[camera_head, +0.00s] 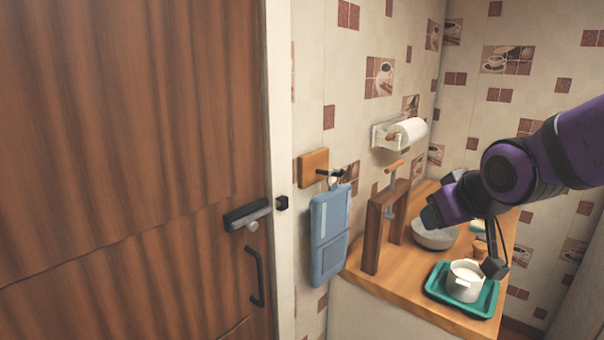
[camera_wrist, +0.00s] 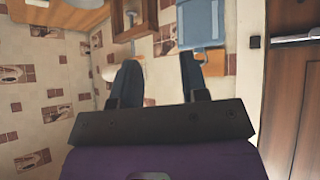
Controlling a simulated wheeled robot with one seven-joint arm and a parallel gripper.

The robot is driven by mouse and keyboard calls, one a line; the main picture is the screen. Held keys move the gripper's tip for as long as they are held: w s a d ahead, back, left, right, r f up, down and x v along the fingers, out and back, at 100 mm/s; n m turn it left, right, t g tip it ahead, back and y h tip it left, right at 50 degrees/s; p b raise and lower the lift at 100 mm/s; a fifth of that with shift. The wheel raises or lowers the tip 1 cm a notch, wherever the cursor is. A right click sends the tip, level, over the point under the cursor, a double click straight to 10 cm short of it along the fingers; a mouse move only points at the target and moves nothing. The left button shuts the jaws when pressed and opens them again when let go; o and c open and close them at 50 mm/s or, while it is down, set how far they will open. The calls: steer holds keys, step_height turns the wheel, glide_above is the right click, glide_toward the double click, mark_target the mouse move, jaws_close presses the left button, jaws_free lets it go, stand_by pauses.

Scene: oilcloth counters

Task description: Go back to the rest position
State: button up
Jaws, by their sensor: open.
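My gripper (camera_wrist: 158,68) shows in the wrist view with its two dark fingers apart and nothing between them. In the head view my purple arm reaches in from the right, and its dark end (camera_head: 434,211) is in front of the grey bowl (camera_head: 436,238), hiding part of it. The fingers cannot be made out clearly there. In the wrist view the fingers point toward the tiled wall, with the blue hanging item (camera_wrist: 201,22) beyond the right finger.
A wooden counter (camera_head: 398,290) holds a wooden frame (camera_head: 373,240) and a teal tray (camera_head: 487,306) with a white pot (camera_head: 464,282). A paper roll (camera_head: 409,131) and a blue hanging item (camera_head: 328,236) are on the wall. A wooden door (camera_head: 130,150) with handles fills the left.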

steer(key=s+d+r+m+g, duration=0.1)
steer(key=s+d+r, duration=0.1)
steer(key=s, duration=0.6)
steer(key=s+d+r+m+g+h, duration=0.1)
steer(key=s+d+r+m+g, duration=0.1)
steer(key=s, duration=0.6)
steer(key=shift+s+d+r, duration=0.25)
steer(key=shift+d+r, duration=0.35)
steer(key=shift+d, duration=0.6)
steer(key=shift+a, duration=0.1)
